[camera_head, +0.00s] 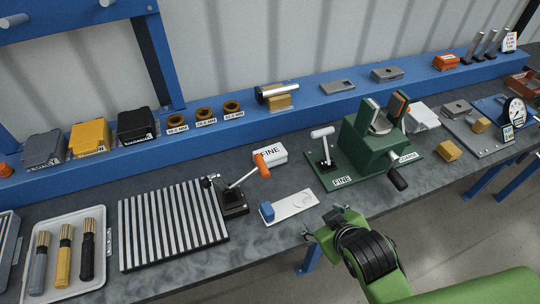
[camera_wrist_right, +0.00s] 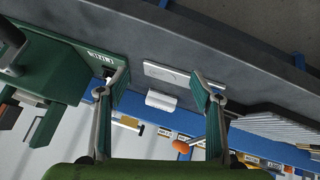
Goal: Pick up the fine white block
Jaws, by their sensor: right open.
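The fine white block (camera_head: 270,155), labelled FINE, lies on the grey bench just behind the orange-tipped lever clamp. In the right wrist view the white block (camera_wrist_right: 161,100) appears beyond the gap between the two fingers, apart from them. My right gripper (camera_head: 325,222) is over the front edge of the bench, nearer the front than the block. Its fingers are spread and empty; they also show in the right wrist view (camera_wrist_right: 160,77). My left gripper is not in view.
A pale plate with a blue piece (camera_head: 290,207) lies between my right gripper and the block. The lever clamp (camera_head: 234,200) stands left, and the green fixture (camera_head: 370,150) with its crank stands right. A blue raised shelf (camera_head: 225,118) runs behind.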

